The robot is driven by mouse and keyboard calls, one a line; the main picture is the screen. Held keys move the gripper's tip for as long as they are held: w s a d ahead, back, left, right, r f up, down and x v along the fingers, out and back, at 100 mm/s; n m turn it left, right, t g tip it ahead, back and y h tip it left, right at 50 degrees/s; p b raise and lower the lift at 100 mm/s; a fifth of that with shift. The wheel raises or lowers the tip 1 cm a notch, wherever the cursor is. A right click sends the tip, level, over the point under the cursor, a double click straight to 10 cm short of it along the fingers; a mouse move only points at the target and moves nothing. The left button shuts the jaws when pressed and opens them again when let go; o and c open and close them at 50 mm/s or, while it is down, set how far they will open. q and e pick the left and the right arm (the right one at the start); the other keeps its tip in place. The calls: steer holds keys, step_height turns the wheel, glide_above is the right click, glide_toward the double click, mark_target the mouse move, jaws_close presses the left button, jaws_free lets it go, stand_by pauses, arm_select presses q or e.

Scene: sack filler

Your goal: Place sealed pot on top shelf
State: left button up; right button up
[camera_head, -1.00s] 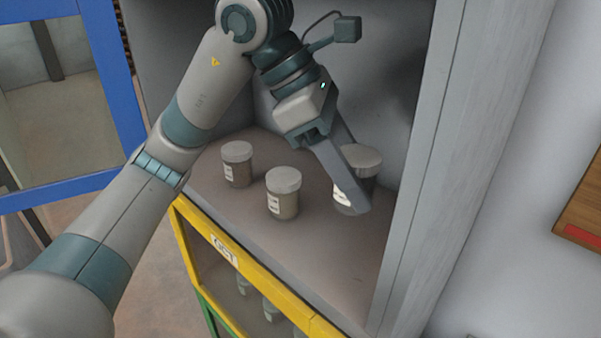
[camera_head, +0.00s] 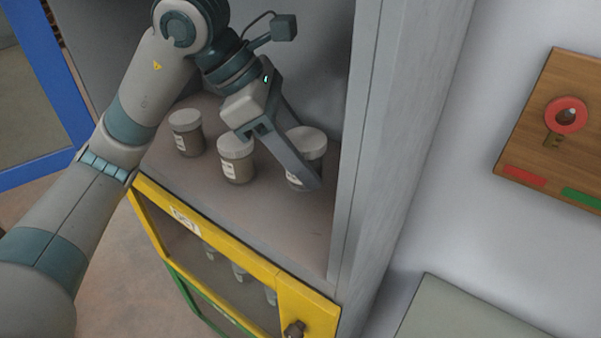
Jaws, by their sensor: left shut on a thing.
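Three sealed pots with pale lids and white labels stand upright in a row on the grey top shelf (camera_head: 265,215) of a cabinet. They are a left pot (camera_head: 187,138), a middle pot (camera_head: 236,165) and a right pot (camera_head: 308,143). My left gripper (camera_head: 309,165) reaches down from the upper left and is shut on the right pot. One finger crosses the pot's near side and hides part of its body and label; the other finger is mostly hidden behind it. The pot's base appears at shelf level. My right gripper is not in view.
The cabinet's grey side wall (camera_head: 395,130) rises close to the right of the held pot. Below the shelf is a yellow-framed compartment (camera_head: 215,240) with several pots inside. A blue frame (camera_head: 50,80) stands at left. A wooden panel with a red knob (camera_head: 566,115) hangs at right.

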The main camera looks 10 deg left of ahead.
arm_select(q)
steer(key=shift+f, duration=0.7)
steer(key=shift+f+p, duration=0.5)
steer(key=shift+f, duration=0.2)
step_height(320, 180, down, 2)
steer(key=shift+f+p, duration=0.15)
steer(key=shift+p, duration=0.3)
steer(key=shift+f, duration=0.2)
steer(key=shift+f, duration=0.1)
